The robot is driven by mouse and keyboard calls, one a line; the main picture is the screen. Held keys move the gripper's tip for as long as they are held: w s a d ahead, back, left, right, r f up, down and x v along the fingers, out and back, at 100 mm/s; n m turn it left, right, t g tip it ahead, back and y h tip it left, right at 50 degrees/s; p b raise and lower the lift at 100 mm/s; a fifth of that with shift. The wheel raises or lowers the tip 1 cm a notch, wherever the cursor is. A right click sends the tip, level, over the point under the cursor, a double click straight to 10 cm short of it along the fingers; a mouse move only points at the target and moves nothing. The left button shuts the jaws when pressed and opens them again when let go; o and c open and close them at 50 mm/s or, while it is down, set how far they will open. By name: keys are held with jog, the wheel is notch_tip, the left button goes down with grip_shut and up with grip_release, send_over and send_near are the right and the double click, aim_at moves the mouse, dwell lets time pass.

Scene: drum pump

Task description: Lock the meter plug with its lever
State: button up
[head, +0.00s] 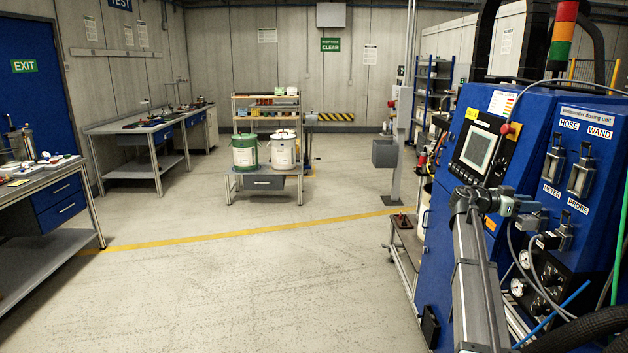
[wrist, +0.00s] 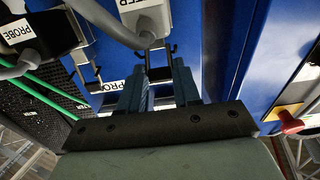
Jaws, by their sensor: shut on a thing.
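The grey meter plug (wrist: 150,18) is at the top of the wrist view, with its label partly cut off and a grey cable leaving it. In the head view the plug (head: 538,217) sits below the METER label on the blue dosing unit. Its metal lever (wrist: 170,50) stands out from the panel below the plug in the wrist view. My gripper (wrist: 161,88) has its blue fingers on either side of the lever and is shut on it. The same gripper (head: 514,207) shows small in the head view, beside the plug. The lever's exact latch contact is hard to see.
The probe plug (wrist: 48,38) and its lever are close at the left in the wrist view, with green tubes below. The hose socket (head: 553,165) and wand socket (head: 581,175) are above. A red knob (wrist: 288,123) is at the right. Gauges and cables hang below.

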jog(key=shift+f, duration=0.15)
jog(key=shift+a+f+h, duration=0.15)
jog(key=shift+f+h, duration=0.1)
jog(key=shift+h, duration=0.35)
jog(key=o, duration=0.8)
jog(key=shift+a+r, duration=0.35)
jog(key=shift+a, duration=1.3)
jog(key=shift+a+r, duration=0.35)
jog(key=shift+a, duration=1.35)
jog(key=shift+a+r, duration=0.35)
jog(key=shift+a, duration=1.3)
